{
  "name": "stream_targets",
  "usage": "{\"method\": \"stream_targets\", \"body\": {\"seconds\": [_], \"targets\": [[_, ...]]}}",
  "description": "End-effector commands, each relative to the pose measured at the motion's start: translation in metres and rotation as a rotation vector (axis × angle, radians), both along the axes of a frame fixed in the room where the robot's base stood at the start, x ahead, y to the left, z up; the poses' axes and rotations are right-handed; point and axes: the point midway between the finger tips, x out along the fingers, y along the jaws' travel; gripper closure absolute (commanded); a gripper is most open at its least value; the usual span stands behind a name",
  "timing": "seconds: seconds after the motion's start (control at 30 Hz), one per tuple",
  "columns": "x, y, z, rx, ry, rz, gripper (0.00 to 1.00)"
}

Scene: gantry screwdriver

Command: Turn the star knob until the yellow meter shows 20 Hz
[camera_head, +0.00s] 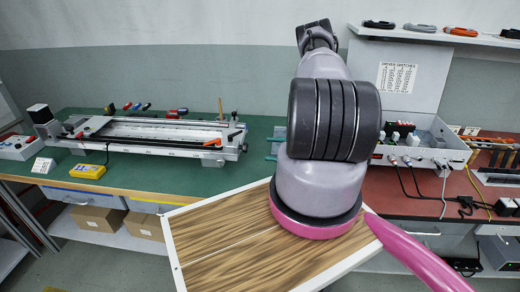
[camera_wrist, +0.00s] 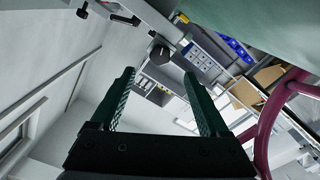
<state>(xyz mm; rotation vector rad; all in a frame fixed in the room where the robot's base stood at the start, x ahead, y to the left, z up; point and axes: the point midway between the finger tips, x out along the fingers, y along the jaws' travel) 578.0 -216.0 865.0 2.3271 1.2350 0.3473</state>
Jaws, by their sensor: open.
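The yellow meter (camera_head: 87,171) lies on the green bench top in front of the long white apparatus (camera_head: 160,148); its reading is too small to make out. In the wrist view a dark round knob (camera_wrist: 160,52), probably the star knob, shows beyond and between the fingertips, apart from them. My gripper (camera_head: 268,148) points left toward the right end of the apparatus, with a gap between them. In the wrist view its two green fingers (camera_wrist: 160,85) are open with nothing between them. My arm hides part of the gripper in the head view.
A white control box (camera_head: 17,147) stands at the far left. A small white card (camera_head: 43,165) stands near the meter. An open grey case (camera_head: 425,145) with cables stands on the red bench at right. A shelf (camera_head: 440,37) hangs above it. Green bench top in front of the apparatus is mostly clear.

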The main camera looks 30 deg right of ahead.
Motion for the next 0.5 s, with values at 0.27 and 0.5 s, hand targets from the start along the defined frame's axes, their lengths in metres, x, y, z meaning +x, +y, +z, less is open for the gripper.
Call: {"method": "stream_targets", "body": {"seconds": [0.27, 0.5], "targets": [[-0.016, -0.023, 0.000, -0.001, 0.000, -0.001, 0.21], [-0.016, -0.024, 0.000, 0.000, 0.000, 0.001, 0.21]]}}
